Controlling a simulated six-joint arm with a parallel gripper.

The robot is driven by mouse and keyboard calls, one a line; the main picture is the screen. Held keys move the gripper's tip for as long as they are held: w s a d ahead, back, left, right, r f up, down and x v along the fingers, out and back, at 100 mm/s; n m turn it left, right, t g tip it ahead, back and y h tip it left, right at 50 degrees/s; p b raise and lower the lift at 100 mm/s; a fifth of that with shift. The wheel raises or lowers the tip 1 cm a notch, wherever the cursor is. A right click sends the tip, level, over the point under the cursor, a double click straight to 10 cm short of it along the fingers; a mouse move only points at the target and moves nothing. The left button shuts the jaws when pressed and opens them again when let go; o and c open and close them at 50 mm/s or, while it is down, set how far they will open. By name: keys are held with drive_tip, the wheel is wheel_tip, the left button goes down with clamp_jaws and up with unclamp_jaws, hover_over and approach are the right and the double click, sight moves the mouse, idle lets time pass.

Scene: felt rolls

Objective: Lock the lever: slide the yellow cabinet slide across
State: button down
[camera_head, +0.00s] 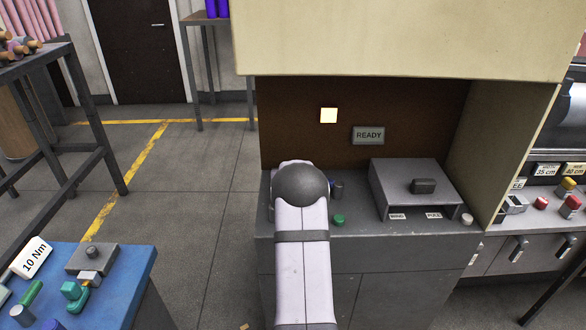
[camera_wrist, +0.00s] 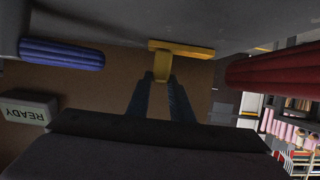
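The yellow slide (camera_wrist: 196,49) shows in the wrist view, at the upper middle, as a flat bar with a stubby grip block (camera_wrist: 162,74). The two dark fingers of my gripper (camera_wrist: 160,79) reach up to it. Their tips stand on either side of the grip block, and the block appears to fill the gap between them. In the camera_head view my arm reaches into the cabinet (camera_head: 365,100); my gripper and the slide are hidden there behind the arm. I cannot make out the lever.
A grey box (camera_head: 415,187) stands on the right of the counter. Close in the wrist view are a blue ribbed cylinder (camera_wrist: 62,54) and a red roll (camera_wrist: 275,68). A blue bench (camera_head: 115,285) stands left.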

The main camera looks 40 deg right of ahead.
drive_tip(key=shift+w+a+b, duration=0.4)
drive_tip(key=shift+w+a, duration=0.85)
drive_tip(key=shift+a, duration=0.05)
drive_tip(key=c, duration=1.6)
unclamp_jaws()
drive_tip(key=shift+o, duration=0.2)
drive_tip(key=shift+b+v, duration=1.1)
drive_tip(key=shift+v, duration=2.55)
